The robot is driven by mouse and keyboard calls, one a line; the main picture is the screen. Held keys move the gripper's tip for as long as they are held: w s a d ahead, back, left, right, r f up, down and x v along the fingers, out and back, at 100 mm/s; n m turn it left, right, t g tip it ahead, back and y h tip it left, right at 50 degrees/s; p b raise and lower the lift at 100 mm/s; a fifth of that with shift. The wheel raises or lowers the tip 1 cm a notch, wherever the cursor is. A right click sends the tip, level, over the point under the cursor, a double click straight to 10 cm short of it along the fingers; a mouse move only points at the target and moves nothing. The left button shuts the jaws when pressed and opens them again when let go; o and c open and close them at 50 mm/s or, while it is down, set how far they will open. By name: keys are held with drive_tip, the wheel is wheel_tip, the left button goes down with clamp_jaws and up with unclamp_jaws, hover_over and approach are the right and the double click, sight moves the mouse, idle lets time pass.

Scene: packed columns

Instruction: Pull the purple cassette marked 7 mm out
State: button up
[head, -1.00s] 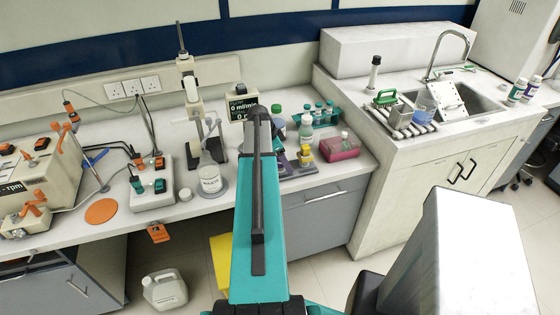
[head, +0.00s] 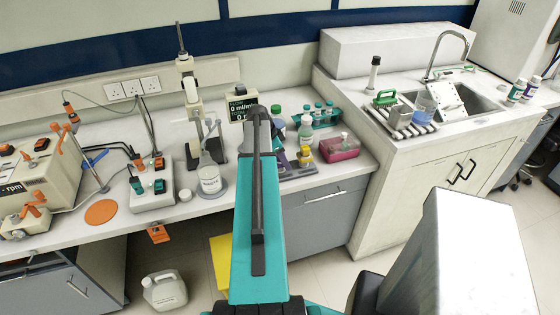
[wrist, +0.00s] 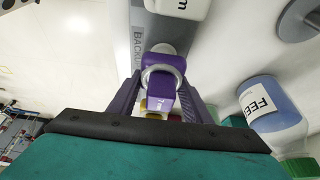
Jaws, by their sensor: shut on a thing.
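The purple cassette (wrist: 162,95) shows in the middle of the wrist view, with a pale ring-like part around its upper end. My gripper (wrist: 162,82) is shut on it, with one dark finger on each side. Its 7 mm mark cannot be read here. In the head view my teal arm hides the gripper and most of the cassette area, and a pump display (head: 243,108) shows just left of the arm's far end.
A bottle labelled FEED (wrist: 270,108) stands close to the right of my gripper in the wrist view. Grey equipment with lettering (wrist: 140,40) lies beyond the cassette. A pink box (head: 340,150) and a tube rack (head: 322,117) stand right of my arm on the bench.

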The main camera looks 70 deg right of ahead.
drive_tip(key=shift+r, duration=0.6)
idle(0.8)
drive_tip(key=shift+r+p, duration=1.85)
drive_tip(key=shift+r, duration=2.5)
